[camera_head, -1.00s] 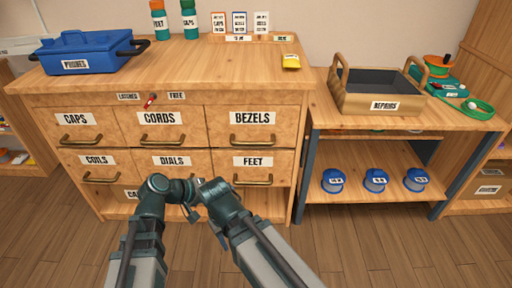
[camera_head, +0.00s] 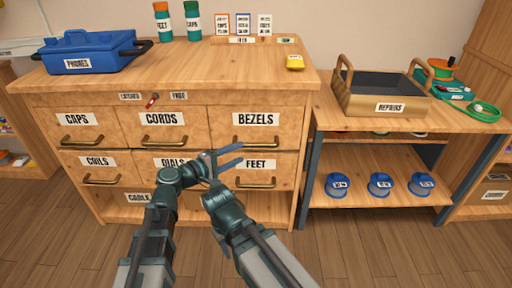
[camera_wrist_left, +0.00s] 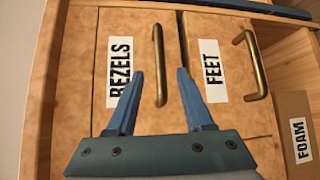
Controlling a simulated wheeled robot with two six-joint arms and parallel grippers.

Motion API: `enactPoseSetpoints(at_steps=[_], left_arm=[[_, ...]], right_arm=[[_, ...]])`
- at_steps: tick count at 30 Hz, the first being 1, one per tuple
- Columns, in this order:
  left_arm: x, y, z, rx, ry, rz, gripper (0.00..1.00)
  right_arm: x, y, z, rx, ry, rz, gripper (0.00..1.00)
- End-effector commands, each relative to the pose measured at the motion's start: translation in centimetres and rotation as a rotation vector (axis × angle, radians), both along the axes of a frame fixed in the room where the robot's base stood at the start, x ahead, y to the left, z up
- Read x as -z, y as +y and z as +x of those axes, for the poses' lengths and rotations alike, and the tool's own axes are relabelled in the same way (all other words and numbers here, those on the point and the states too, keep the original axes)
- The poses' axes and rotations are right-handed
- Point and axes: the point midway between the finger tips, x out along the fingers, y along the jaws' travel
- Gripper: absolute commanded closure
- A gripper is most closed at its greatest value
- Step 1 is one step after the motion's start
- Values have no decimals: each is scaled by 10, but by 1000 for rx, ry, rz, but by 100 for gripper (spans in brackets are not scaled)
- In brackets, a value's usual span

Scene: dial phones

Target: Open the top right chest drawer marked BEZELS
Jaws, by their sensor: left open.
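The BEZELS drawer (camera_head: 285,121) is shut at the top right of the wooden chest, with a brass bar handle (camera_head: 262,146) below its label. My left gripper (camera_head: 241,153) is open, its blue fingers just below and left of that handle in the head view. In the left wrist view, the BEZELS handle (camera_wrist_left: 161,45) shows between the two spread fingertips (camera_wrist_left: 160,72). I cannot tell whether the fingers reach around it or are still in front of it. My right arm (camera_head: 228,214) is beside the left; its gripper does not show.
The FEET drawer handle (camera_head: 256,183) is just below. A red lever (camera_head: 152,101) sits between the LATCHED and FREE labels on the chest front. A blue PHONES case (camera_head: 90,52) is on top. To the right is a bench with a REPAIRS crate (camera_head: 362,103).

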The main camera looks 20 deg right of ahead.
Motion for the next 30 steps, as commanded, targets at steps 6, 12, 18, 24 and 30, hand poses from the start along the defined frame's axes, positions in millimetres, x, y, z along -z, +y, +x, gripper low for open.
enactPoseSetpoints(at_steps=[6, 12, 18, 24, 30], left_arm=[[8, -41, 24, 3, -1, 0, 48], [11, -65, 36, 3, 1, 0, 48], [13, -76, 41, 1, -1, 0, 48], [13, -78, 42, 1, 0, 1, 48], [13, -78, 42, 1, 0, 1, 61]], right_arm=[[8, 0, 0, 0, -1, 0, 50], [11, 0, 0, 0, -1, 0, 50], [13, 0, 0, 0, -1, 0, 50], [13, 0, 0, 0, -1, 0, 50], [13, 0, 0, 0, -1, 0, 50]])
